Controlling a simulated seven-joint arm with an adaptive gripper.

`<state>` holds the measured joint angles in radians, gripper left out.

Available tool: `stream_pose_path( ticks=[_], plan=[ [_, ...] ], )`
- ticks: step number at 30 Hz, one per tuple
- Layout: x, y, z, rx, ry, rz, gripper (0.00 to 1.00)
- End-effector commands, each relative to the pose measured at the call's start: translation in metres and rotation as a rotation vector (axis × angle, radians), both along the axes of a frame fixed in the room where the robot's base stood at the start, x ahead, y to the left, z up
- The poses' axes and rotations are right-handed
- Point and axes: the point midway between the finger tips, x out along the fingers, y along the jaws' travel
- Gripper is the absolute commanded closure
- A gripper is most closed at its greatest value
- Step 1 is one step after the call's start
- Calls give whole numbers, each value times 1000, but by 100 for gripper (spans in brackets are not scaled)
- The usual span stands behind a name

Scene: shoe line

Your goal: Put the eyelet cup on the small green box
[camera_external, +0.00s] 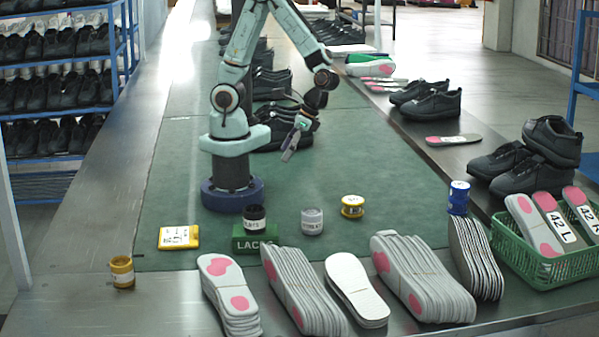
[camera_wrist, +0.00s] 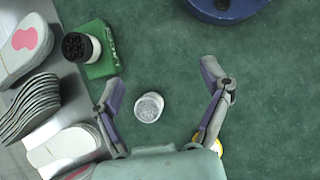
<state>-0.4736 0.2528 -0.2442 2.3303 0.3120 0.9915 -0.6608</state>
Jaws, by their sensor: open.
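The eyelet cup, a small light cup with silvery pieces inside, stands upright on the green mat in the external view (camera_external: 312,224). In the wrist view the cup (camera_wrist: 148,107) shows between my spread fingers, closer to the left one. The small green box (camera_external: 253,244) lies left of the cup and also shows in the wrist view (camera_wrist: 108,66). A dark-topped jar (camera_external: 254,218) appears to stand on this box; it shows in the wrist view (camera_wrist: 80,47) too. My gripper (camera_external: 290,153) is open and empty, raised above the mat behind the cup.
A yellow tin (camera_external: 352,207) stands right of the cup, a blue tin (camera_external: 458,198) farther right. A yellow pad (camera_external: 178,238) and yellow jar (camera_external: 122,272) are left. Insole stacks (camera_external: 418,280) line the front.

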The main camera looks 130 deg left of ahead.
Motion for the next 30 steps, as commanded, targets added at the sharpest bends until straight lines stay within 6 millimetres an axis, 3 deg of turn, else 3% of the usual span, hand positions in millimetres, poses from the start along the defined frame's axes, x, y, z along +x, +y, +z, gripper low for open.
stream_pose_path(
  ticks=[3, 6, 10, 16, 30],
  plan=[
    [-17, 11, 36, 144, -153, -208, 22],
    [-34, 18, 60, 217, -260, -350, 22],
    [-53, 23, 79, 262, -365, -476, 22],
    [-66, 27, 88, 276, -431, -555, 22],
    [-66, 28, 88, 277, -433, -558, 22]
  ],
)
